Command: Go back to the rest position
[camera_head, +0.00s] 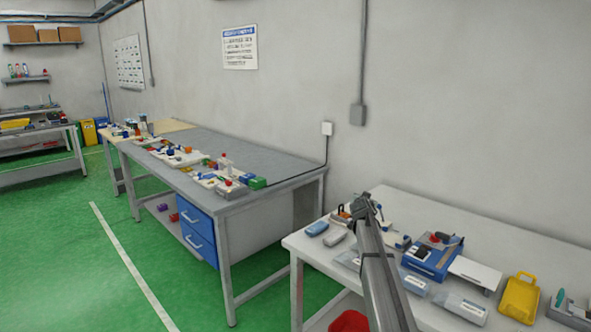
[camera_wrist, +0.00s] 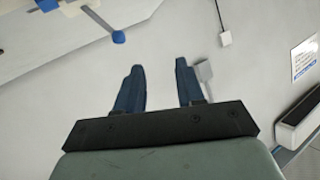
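My gripper (camera_wrist: 158,70) shows in the wrist view with two dark blue fingers standing apart and nothing between them. It is open and empty. Behind the fingers is the plain grey wall. In the head view my arm rises from the bottom edge over the white table (camera_head: 296,243) at the right, and the arm's end (camera_head: 366,207) is above the table's left part. The fingers are too small to make out there. The arm hides part of the table top.
On the white table are a blue machine (camera_head: 432,256), a yellow holder (camera_head: 520,297), a white plate (camera_head: 475,271) and several packets. A red bin (camera_head: 349,321) is below. A grey workbench (camera_head: 262,166) with small parts stands to the left. Green floor (camera_head: 110,262) is free.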

